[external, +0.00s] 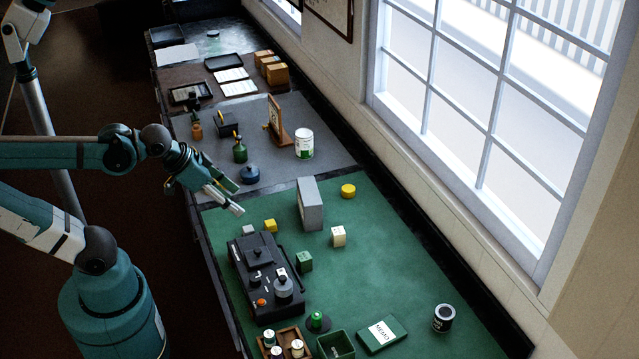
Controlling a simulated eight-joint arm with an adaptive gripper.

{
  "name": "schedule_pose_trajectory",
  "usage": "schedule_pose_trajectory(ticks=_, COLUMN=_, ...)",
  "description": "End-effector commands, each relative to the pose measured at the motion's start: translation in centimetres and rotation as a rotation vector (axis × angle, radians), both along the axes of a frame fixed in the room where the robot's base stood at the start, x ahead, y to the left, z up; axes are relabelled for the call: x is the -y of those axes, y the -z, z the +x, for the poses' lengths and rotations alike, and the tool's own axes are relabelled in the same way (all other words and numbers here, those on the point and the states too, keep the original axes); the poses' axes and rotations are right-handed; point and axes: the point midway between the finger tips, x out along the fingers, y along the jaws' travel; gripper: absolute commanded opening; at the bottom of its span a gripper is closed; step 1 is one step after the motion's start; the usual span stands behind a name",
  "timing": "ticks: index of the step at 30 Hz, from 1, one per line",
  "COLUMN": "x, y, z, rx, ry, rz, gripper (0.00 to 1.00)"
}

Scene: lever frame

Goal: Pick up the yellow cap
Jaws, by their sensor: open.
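A round yellow cap (348,190) lies on the green mat (400,270), near the window-side edge and behind the right side of a grey upright block (310,204). My gripper (234,198) is open and empty. It hangs above the left edge of the bench near the border of the green and grey mats, well to the left of the cap and apart from it. The grey block stands between my gripper and the cap in the picture. The cap is fully visible.
A small yellow block (270,225), a white block (338,236) and a green block (305,261) stand near a black device (262,270). A dark blue round object (250,174) and a white can (304,144) stand on the grey mat. The mat right of the white block is clear.

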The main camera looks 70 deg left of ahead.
Motion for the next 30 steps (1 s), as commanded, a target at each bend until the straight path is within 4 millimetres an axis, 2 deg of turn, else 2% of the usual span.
schedule_pose_trajectory(ticks=11, x=-1.0, y=-2.3, z=4.1, rx=-0.052, ry=-0.111, rz=-0.06, gripper=0.49)
schedule_pose_trajectory(ticks=30, x=-3.8, y=-4.7, z=13.4, rx=-0.155, ry=-0.357, rz=-0.176, gripper=0.49)
